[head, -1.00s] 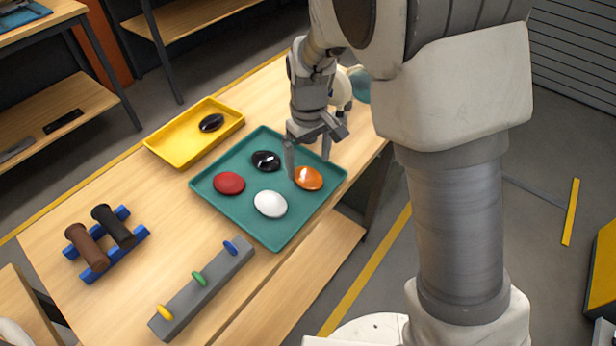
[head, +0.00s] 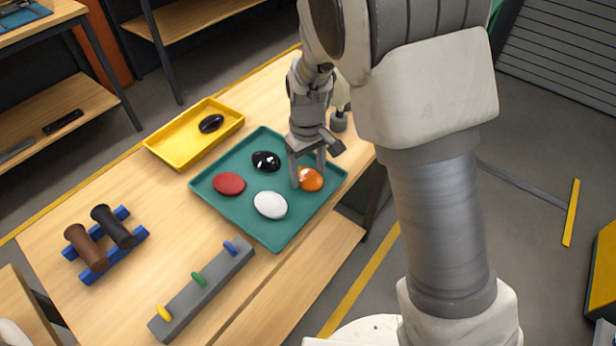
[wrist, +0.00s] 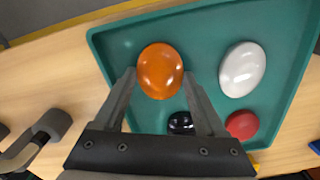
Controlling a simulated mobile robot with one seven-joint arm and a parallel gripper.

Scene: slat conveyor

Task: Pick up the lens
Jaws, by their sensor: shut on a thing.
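Several smooth oval lenses lie in a teal tray (head: 229,208). The orange lens (head: 313,181) is at the tray's right side; the wrist view also shows it (wrist: 160,70) between the fingertips. My gripper (head: 309,178) points down and is shut on the orange lens, with one finger on each side. The lens looks to be at tray level; I see no clear gap under it. A black lens (head: 266,161), a red lens (head: 229,184) and a white lens (head: 270,205) lie apart from the fingers. The near finger covers part of the orange lens in the head view.
A yellow tray (head: 168,157) holding a black oval piece (head: 211,123) stands behind to the left. A blue rack (head: 118,250) with two rollers and a grey bar (head: 205,293) with coloured pegs are nearer. Bare wooden tabletop lies between them.

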